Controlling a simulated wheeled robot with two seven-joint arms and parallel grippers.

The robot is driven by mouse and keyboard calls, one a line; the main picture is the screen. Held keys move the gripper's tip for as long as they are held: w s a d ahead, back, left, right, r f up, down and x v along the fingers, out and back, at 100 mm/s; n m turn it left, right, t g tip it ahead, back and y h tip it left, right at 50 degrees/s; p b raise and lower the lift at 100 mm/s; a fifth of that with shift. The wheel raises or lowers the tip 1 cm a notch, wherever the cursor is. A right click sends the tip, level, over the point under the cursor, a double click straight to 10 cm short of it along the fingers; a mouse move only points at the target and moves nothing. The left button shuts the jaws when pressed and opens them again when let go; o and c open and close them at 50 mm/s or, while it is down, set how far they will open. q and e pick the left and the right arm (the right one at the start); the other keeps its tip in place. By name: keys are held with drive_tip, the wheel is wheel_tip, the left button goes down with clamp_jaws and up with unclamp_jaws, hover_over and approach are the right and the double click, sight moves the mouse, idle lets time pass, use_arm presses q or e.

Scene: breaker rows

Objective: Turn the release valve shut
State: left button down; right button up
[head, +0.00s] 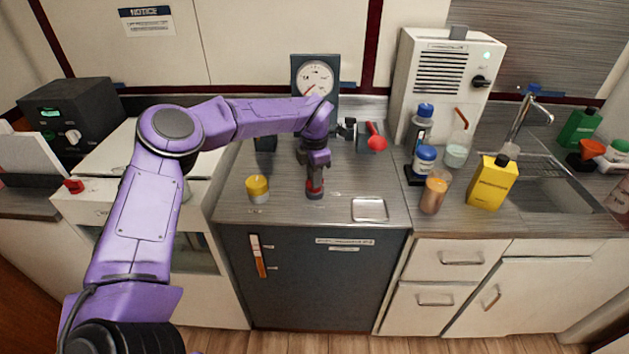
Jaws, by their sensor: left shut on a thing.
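My left gripper (315,180) points down over the middle of the counter, in front of the gauge. It is shut on a small dark red and grey thing (315,193), mostly covered by the fingers; I cannot tell what it is. A gauge with a round white dial (315,77) stands on a grey panel behind my left arm. To its right, a red lever with a round red end (376,142) sits on a grey block beside dark fittings; it looks like the release valve. The gripper is apart from this lever. My right gripper is not in view.
A yellow-topped jar (258,189) stands left of the gripper and a shallow metal tray (370,209) lies to its right. Bottles, an amber cup (434,192) and a yellow container (492,183) crowd the right. A white box (443,82) stands behind them.

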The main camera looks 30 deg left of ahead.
use_arm(q)
drive_tip(key=n+b, duration=0.2)
drive_tip(key=n, duration=0.1)
drive_tip(key=shift+f+n, duration=0.15)
drive_tip(key=shift+n, duration=0.15)
drive_tip(key=n+b, duration=0.2)
drive_tip(key=n, duration=0.1)
drive_tip(key=shift+n, duration=0.3)
drive_tip(key=n+b, duration=0.2)
drive_tip(key=n, duration=0.1)
drive_tip(key=shift+n+b, duration=0.3)
drive_tip(key=shift+n, duration=0.1)
drive_tip(key=shift+n+b, duration=0.4)
drive_tip(key=shift+n, duration=0.3)
drive_tip(key=shift+r, duration=0.2)
drive_tip(key=c, duration=1.1)
unclamp_jaws()
